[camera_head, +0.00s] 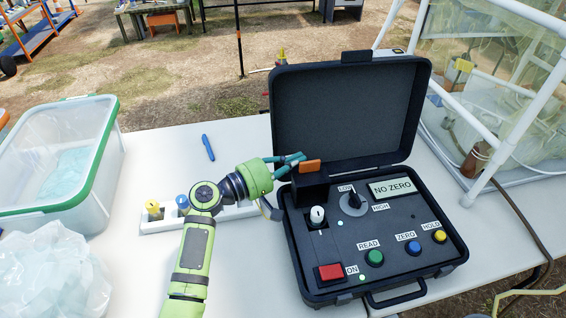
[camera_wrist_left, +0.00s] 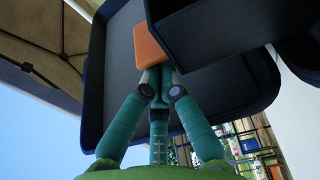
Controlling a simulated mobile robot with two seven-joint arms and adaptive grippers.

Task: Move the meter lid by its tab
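The meter (camera_head: 368,245) is a black case on the table with its big outer cover raised. Its small black lid (camera_head: 311,188) stands up behind a white-capped vial (camera_head: 317,215) in a dark recess. An orange tab (camera_head: 310,166) is at the lid's top edge; it also shows in the left wrist view (camera_wrist_left: 150,46). My left gripper (camera_head: 298,160) is just left of the tab. In the left wrist view its fingers (camera_wrist_left: 160,80) are drawn together, tips at the tab's lower edge; I cannot tell whether they touch it. My right gripper is out of view.
The panel has a LOW/HIGH knob (camera_head: 353,202), a NO ZERO display (camera_head: 391,187), a red switch (camera_head: 330,272) and several buttons. A power strip (camera_head: 158,222), blue pen (camera_head: 208,147) and green-rimmed tub (camera_head: 113,145) are left. A white-framed clear enclosure (camera_head: 497,155) stands right.

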